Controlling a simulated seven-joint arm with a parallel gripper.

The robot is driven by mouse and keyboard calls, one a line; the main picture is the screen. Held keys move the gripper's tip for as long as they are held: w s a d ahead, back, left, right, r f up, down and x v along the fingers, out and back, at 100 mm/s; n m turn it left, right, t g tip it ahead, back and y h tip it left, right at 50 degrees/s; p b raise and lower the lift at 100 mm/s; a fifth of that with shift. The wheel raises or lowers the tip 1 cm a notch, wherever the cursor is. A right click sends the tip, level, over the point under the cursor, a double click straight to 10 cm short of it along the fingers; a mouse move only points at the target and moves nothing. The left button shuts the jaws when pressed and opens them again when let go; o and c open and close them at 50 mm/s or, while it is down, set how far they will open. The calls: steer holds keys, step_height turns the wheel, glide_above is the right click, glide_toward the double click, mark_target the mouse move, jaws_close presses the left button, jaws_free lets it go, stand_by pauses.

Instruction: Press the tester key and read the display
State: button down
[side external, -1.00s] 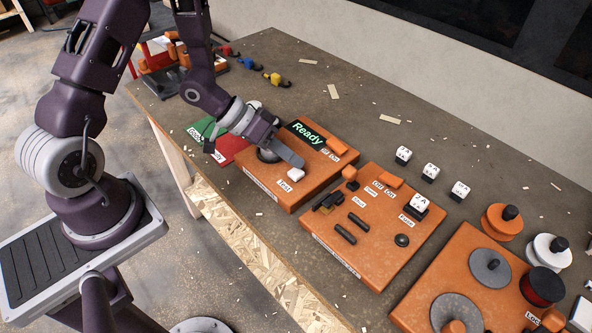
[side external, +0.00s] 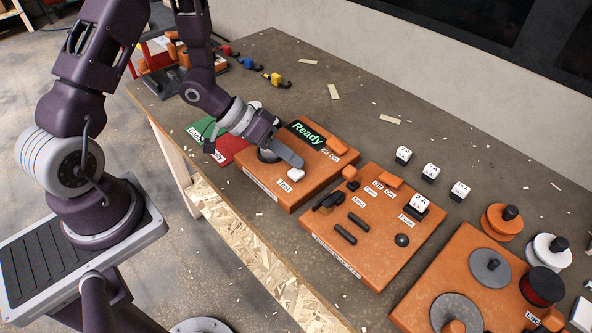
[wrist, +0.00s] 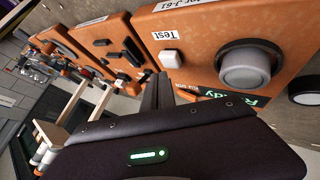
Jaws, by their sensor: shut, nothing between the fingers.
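The tester is an orange box (side external: 304,184) on the bench, with a dark display (side external: 308,132) reading "Ready" in green. Its white key (side external: 296,174) sits by the "Test" label near the front edge. The key also shows in the wrist view (wrist: 171,59), beside a round grey socket (wrist: 251,67). My gripper (side external: 296,162) is shut and empty, its fingertips just above and behind the key in the side view. In the wrist view the finger ends lie just below the key, and I cannot tell whether they touch it. The gripper partly covers the socket and display.
An orange panel (side external: 350,252) with fuses and switches stands to the right, and another with spools (side external: 443,285) beyond it. Green (side external: 206,129) and red (side external: 231,148) mats lie left of the tester. Small white-topped blocks (side external: 431,170) and wood scraps lie behind.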

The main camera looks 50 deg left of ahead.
mark_target(291, 171)
steer(key=shift+f, duration=0.15)
steer(key=shift+f, duration=0.25)
steer(key=shift+f, duration=0.45)
stand_by(0.5)
stand_by(0.3)
steer(key=shift+r, duration=0.85)
steer(key=shift+r, duration=2.5)
